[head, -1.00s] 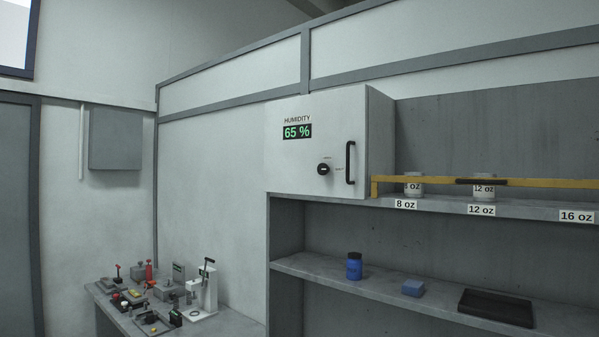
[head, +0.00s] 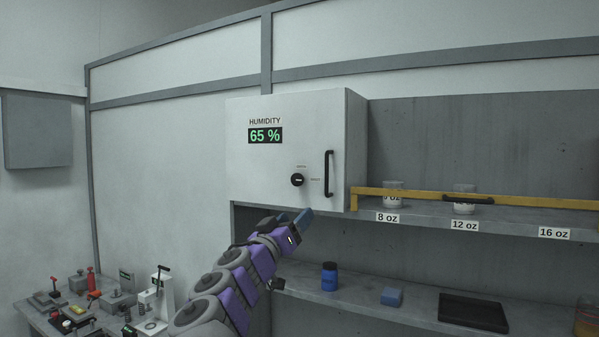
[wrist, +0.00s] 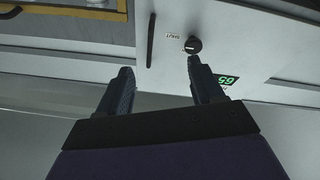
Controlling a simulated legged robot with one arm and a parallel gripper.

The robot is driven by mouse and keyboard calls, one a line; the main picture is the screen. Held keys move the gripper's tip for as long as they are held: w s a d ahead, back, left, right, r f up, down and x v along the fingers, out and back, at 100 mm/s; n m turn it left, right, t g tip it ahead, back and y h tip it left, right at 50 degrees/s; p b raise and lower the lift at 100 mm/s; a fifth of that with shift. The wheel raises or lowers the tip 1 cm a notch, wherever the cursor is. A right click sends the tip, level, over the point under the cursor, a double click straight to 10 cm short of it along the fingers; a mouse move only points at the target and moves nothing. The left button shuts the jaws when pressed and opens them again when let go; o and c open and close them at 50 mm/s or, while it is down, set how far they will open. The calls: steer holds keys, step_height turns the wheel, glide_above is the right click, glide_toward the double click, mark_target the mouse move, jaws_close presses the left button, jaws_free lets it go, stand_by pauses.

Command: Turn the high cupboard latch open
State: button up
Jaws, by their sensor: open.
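The white high cupboard (head: 285,150) hangs above the shelves and its door is shut. Its latch, a round black knob with a white mark (head: 297,180), sits low on the door, left of the black vertical handle (head: 329,174). In the wrist view the latch (wrist: 193,45) lies just beyond the right-hand finger, with a small "SHUT" label beside it. My gripper (head: 295,219) is below the latch and apart from it in the head view. In the wrist view my gripper (wrist: 160,85) has its two dark ridged fingers wide apart with nothing between them.
A yellow bar (head: 480,199) runs across the upper shelf right of the cupboard, in front of white cups (head: 393,196). The lower shelf holds a blue jar (head: 329,276), a blue block (head: 391,297) and a black tray (head: 472,311). A cluttered bench (head: 45,318) stands at the lower left.

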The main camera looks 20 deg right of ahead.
steer(key=w+a+n+t+y, duration=0.1)
steer(key=w+a+t, duration=0.2)
steer(key=w+a, duration=0.15)
steer(key=p, duration=0.3)
glide_toward(296, 180)
steer(key=w, duration=0.1)
steer(key=x, duration=0.2)
steer(key=p+x, duration=0.1)
steer(key=x, duration=0.1)
steer(key=p+x, duration=0.1)
steer(key=x, duration=0.1)
steer(key=shift+s+d+r, duration=0.2)
steer(key=shift+s+d, duration=0.05)
steer(key=shift+d, duration=0.15)
steer(key=shift+w+d+r, duration=0.2)
steer(key=shift+w, duration=0.05)
steer(key=shift+w+d+r+p, duration=0.1)
steer(key=shift+w+r+p, duration=0.2)
steer(key=shift+w+p, duration=0.2)
steer(key=shift+d, duration=0.2)
steer(key=shift+c, duration=0.3)
